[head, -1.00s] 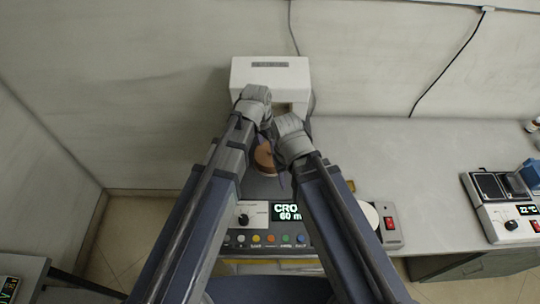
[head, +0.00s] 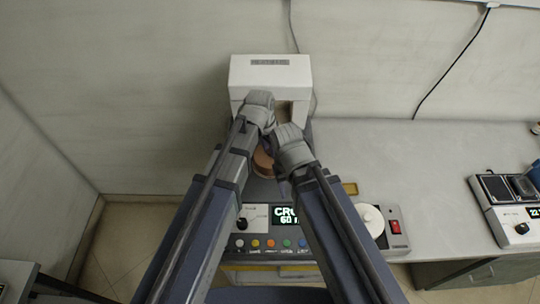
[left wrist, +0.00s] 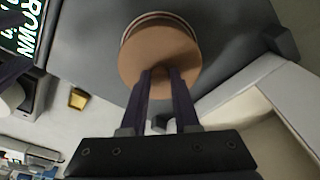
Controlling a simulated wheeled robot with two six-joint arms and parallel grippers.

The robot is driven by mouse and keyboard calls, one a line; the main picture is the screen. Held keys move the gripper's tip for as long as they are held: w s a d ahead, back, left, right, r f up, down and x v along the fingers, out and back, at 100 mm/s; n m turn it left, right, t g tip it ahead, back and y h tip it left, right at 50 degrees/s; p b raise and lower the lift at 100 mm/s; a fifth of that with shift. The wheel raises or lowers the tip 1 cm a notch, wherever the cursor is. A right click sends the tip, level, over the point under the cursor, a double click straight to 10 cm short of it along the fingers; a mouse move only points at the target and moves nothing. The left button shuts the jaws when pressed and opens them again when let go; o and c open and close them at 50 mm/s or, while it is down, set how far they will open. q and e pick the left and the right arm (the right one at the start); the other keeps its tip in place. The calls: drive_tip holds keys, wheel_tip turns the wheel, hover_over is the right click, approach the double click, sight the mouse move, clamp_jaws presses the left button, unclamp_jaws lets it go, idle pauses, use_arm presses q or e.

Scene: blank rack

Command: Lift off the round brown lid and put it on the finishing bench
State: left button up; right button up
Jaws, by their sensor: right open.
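The round brown lid (head: 263,163) shows in the head view on the dark grey machine, partly behind my arms. In the left wrist view, the lid (left wrist: 160,48) is a flat disc with a rim just behind it. My left gripper (left wrist: 161,72) has its two dark fingers close together over the lid's middle, with its small knob between them. In the head view my left gripper (head: 267,130) is mostly hidden by its own wrist. My right gripper (head: 282,180) is beside the lid on the right, open, its fingers mostly hidden. I cannot tell whether the lid is raised.
A white box-shaped housing (head: 270,75) stands behind the lid. The machine's front has a lit display (head: 285,216) and several coloured buttons. A white round dial device (head: 372,222) is at right. The grey bench (head: 410,165) is largely clear; a scale-like device (head: 505,205) stands farther right.

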use_arm(q)
clamp_jaws()
drive_tip(key=shift+r, duration=0.15)
